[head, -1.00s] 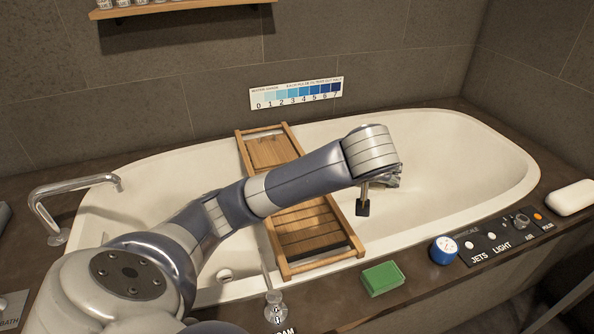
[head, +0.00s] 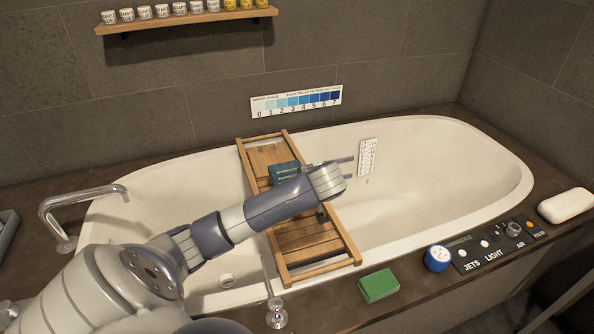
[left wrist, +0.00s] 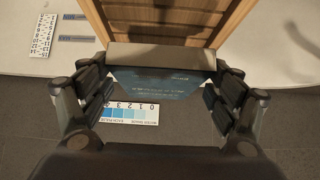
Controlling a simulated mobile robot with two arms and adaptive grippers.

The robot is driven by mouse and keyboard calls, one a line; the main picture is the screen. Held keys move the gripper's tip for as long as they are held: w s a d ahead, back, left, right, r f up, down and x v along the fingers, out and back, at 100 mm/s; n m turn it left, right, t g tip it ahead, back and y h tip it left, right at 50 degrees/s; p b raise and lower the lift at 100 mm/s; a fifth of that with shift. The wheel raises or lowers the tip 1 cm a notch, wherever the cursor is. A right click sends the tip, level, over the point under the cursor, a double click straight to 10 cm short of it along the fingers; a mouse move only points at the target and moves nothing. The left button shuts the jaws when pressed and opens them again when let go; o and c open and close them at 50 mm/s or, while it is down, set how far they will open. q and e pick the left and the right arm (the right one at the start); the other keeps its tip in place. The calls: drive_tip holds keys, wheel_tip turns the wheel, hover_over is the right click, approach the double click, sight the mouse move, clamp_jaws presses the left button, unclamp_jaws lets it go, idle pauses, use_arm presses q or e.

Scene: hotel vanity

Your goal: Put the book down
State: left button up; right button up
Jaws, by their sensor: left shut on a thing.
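The book (head: 286,172), with a dark teal cover, shows in the head view behind my left wrist, over the wooden bath tray (head: 345,240). In the left wrist view the book (left wrist: 160,84) lies between the fingers, its pale edge toward the tray. My left gripper (left wrist: 162,88) is shut on the book. In the head view my wrist hides part of the gripper and book. I cannot tell whether the book touches the tray slats. My right gripper is not in view.
The tray spans the white bathtub (head: 440,130). A green sponge (head: 379,285), a blue round item (head: 437,258), a control panel (head: 495,246) and soap (head: 566,205) line the front ledge. A water scale (head: 297,101) is on the wall. The tray's front slats are clear.

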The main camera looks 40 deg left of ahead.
sight(298, 217)
use_arm(q)
drive_tip(key=shift+f+b, duration=0.7)
drive_tip(key=shift+f, duration=3.15)
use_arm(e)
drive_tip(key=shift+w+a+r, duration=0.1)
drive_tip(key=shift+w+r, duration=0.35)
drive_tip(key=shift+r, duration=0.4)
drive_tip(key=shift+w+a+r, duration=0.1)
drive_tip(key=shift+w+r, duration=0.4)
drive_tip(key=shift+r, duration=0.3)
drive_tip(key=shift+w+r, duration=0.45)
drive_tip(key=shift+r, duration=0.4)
use_arm(q)
drive_tip(key=shift+f, duration=0.1)
drive_tip(key=o, duration=1.1)
drive_tip(key=shift+d+r, duration=0.2)
drive_tip(key=shift+r, duration=0.1)
drive_tip(key=shift+p+v, duration=0.85)
drive_tip(key=shift+v, duration=2.65)
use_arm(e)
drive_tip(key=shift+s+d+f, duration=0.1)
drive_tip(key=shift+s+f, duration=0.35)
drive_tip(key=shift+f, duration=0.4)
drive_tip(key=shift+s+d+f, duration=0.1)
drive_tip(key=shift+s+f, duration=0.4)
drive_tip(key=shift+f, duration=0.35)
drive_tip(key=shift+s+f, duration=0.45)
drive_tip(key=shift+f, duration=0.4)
